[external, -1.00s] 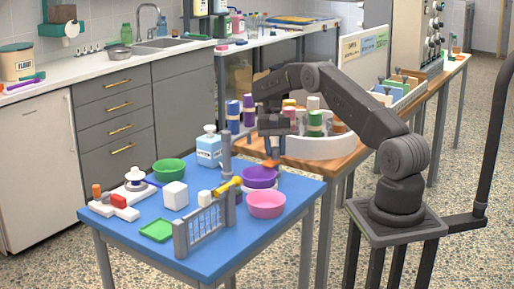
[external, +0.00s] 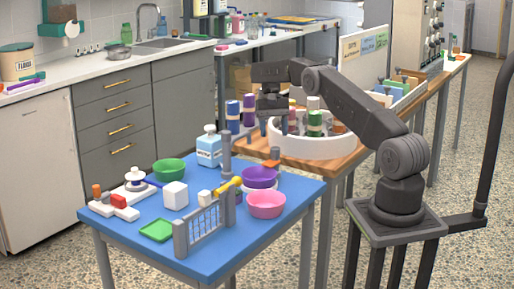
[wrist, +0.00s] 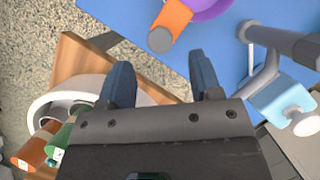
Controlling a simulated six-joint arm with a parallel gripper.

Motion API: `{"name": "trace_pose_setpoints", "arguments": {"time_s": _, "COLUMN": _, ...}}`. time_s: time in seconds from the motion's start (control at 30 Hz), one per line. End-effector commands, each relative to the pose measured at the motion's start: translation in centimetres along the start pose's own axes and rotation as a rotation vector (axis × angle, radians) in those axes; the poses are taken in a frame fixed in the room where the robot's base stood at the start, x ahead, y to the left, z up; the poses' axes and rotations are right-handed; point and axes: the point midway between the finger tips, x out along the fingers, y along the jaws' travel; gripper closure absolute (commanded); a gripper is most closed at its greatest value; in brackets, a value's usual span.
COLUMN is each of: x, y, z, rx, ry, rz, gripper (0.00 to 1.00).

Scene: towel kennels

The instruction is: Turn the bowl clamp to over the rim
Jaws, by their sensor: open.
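An orange piece with a grey end (external: 271,163), which I take to be the bowl clamp, sits at the back rim of the purple bowl (external: 259,178) on the blue table. In the wrist view the orange piece (wrist: 171,20) lies beside the purple bowl (wrist: 212,6), its grey end pointing away from the bowl. I cannot tell whether it reaches over the rim. My gripper (external: 274,126) is above and behind the clamp, apart from it. In the wrist view my gripper (wrist: 160,70) has its two fingers spread, with nothing between them.
A grey post (external: 226,155), a small gate (external: 203,222) and a yellow piece (external: 229,186) stand left of the bowl. A pink bowl (external: 266,205) is in front. A white curved holder (external: 310,147) with bottles is behind on the wooden table. A labelled bottle (external: 208,150) stands back left.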

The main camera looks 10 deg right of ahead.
Motion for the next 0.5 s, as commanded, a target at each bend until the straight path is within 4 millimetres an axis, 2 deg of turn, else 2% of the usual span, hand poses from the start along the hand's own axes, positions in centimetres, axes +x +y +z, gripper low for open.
{"name": "trace_pose_setpoints", "arguments": {"time_s": 0.2, "x": -1.3, "y": 0.0, "z": 0.0, "rx": 0.0, "ry": 0.0, "rz": 0.0, "gripper": 0.42}}
{"name": "trace_pose_setpoints", "arguments": {"time_s": 0.5, "x": -1.5, "y": 0.0, "z": 0.1, "rx": 0.0, "ry": -0.002, "rz": 0.001, "gripper": 0.42}}
